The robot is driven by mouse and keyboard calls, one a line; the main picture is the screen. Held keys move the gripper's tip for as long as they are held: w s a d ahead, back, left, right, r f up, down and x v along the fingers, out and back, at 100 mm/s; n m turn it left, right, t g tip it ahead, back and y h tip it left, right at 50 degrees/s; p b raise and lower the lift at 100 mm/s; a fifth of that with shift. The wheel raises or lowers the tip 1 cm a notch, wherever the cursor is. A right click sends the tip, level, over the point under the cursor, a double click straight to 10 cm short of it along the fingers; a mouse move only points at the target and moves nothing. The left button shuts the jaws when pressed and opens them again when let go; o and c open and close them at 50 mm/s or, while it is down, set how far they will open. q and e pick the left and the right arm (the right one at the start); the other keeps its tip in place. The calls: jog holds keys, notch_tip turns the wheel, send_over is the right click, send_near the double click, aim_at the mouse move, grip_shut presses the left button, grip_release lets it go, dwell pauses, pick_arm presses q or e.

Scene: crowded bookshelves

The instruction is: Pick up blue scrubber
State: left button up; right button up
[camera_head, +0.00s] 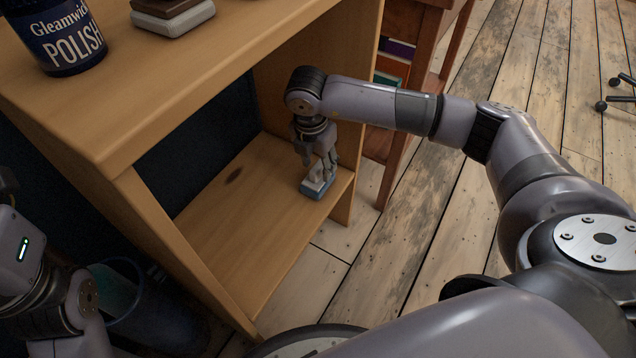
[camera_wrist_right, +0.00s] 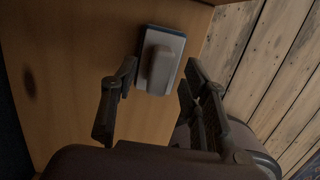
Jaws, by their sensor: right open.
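The blue scrubber (camera_head: 317,186) lies on the lower shelf board near its right front corner. It has a blue base and a pale grey top with a raised grip. In the right wrist view the scrubber (camera_wrist_right: 160,62) lies just beyond the fingertips, roughly between them. My right gripper (camera_head: 319,168) is inside the shelf, pointing down over the scrubber. Its fingers (camera_wrist_right: 158,75) are apart with nothing held between them. In the head view the fingers hide part of the scrubber, and contact cannot be told. My left arm shows at the lower left, but its gripper fingers are not visible.
The lower board (camera_head: 235,215) is otherwise bare. A bucket (camera_head: 135,295) stands at lower left. Plank floor lies right.

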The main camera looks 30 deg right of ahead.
jog(key=shift+w+d+f, duration=0.1)
jog(key=shift+f, duration=0.75)
grip_shut()
